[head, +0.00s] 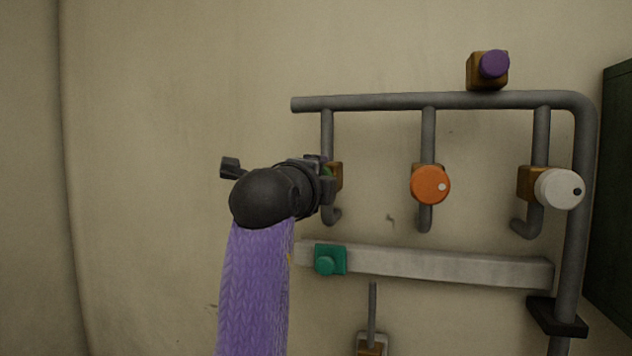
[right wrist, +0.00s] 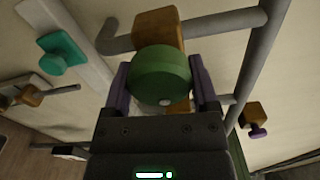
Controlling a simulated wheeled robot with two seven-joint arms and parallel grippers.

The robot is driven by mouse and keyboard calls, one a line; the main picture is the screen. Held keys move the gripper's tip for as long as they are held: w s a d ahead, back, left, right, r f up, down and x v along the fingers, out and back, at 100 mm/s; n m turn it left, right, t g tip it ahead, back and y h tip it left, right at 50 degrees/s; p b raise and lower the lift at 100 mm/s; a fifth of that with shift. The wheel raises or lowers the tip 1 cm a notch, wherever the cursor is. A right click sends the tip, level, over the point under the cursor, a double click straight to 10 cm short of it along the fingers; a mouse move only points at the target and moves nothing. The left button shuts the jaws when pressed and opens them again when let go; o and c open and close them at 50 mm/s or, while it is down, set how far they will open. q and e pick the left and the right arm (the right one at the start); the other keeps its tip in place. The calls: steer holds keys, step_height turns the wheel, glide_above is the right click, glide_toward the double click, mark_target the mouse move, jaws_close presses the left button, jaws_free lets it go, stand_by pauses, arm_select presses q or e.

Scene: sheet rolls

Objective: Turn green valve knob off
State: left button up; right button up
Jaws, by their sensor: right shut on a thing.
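The green valve knob (right wrist: 160,72) is round with a small pale dot on its face, low in the right wrist view. It sits on a brown block (right wrist: 158,28) on a grey pipe. My right gripper (right wrist: 162,88) is shut on it, one purple finger on each side. In the head view my right gripper (head: 327,186) reaches the left branch of the pipe frame and hides nearly all of the knob; only a sliver of green shows. My left gripper is not in view.
An orange knob (head: 430,185) and a white knob (head: 560,189) sit on the branches to the right. A purple knob (head: 493,64) is on top. A teal knob (head: 325,263) is on the grey bar (head: 450,269) below. A dark cabinet (head: 615,190) stands at the right edge.

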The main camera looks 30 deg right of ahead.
steer(key=shift+f+m, duration=0.2)
steer(key=shift+m, duration=0.1)
stand_by(0.4)
steer(key=o, duration=1.1)
steer(key=b+v, duration=0.4)
steer(key=v, duration=0.6)
steer(key=shift+r, duration=0.1)
